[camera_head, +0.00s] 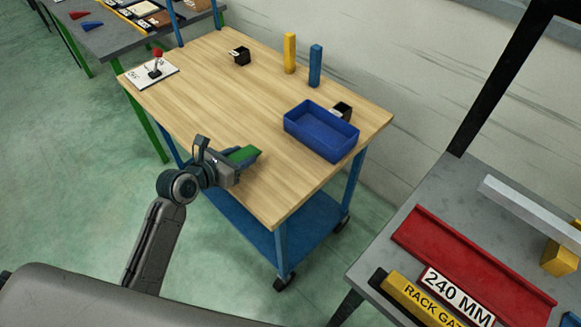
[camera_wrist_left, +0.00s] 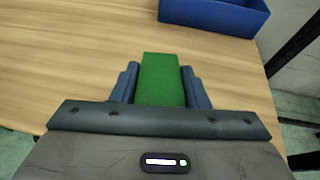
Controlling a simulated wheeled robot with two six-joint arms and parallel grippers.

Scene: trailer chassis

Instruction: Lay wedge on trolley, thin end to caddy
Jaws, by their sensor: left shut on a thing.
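A green wedge (camera_head: 243,154) is held in my left gripper (camera_head: 238,161) over the near left part of the trolley's wooden top (camera_head: 215,90). In the left wrist view the green wedge (camera_wrist_left: 160,82) lies between the two blue-grey fingers, which are shut on it. Its free end points away from the gripper. I cannot tell whether it touches the wood or which end is thin. A blue open caddy (camera_head: 321,133) stands on the right part of the trolley, apart from the wedge; its side also shows in the left wrist view (camera_wrist_left: 215,15). My right gripper is not in view.
A white board with a red-knobbed lever (camera_head: 154,68) is far left. A grey bench with a red channel (camera_head: 470,264) is at right. Mid-trolley is clear.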

